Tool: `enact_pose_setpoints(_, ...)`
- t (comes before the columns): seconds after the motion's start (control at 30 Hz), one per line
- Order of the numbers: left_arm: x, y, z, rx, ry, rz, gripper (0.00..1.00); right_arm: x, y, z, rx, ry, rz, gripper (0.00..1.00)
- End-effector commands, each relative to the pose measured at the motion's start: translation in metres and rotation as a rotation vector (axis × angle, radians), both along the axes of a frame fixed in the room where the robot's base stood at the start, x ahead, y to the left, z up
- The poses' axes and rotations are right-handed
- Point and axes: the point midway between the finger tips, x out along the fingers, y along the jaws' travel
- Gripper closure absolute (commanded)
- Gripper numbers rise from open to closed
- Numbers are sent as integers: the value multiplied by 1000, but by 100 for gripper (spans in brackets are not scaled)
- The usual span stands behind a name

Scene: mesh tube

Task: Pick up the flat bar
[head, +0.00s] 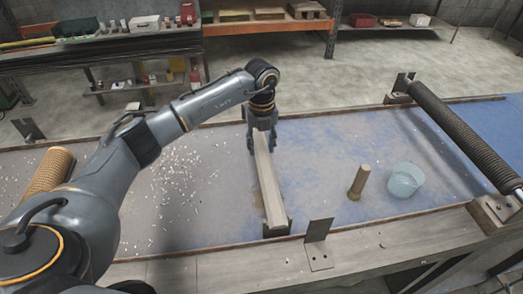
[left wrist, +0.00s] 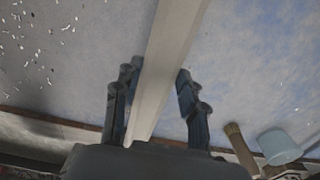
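The flat bar (head: 270,190) is a long, pale grey strip. The fingers look spread, not closed on the bar. The bar's far end is hidden behind the gripper in the head view. My right gripper is not in view.
A wooden peg (head: 358,182) and a translucent blue cup (head: 405,180) stand right of the bar. A dark ribbed roller (head: 460,130) lies at the right, a tan mesh tube (head: 50,170) at the left. White scraps (head: 175,185) litter the table. An upright metal bracket (head: 318,245) stands at the near edge.

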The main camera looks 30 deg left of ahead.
Motion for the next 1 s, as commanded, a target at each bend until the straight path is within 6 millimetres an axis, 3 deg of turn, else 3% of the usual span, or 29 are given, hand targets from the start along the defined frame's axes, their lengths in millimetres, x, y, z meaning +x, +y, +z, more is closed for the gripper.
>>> enact_pose_setpoints(0.57, 2, 0, 9, -1, -6, 1, 100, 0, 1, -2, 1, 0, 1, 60)
enact_pose_setpoints(0.77, 2, 0, 32, -3, -8, 0, 100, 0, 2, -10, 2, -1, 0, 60)
enact_pose_setpoints(1.0, -22, -31, 76, -1, -11, -7, 100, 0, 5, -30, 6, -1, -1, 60)
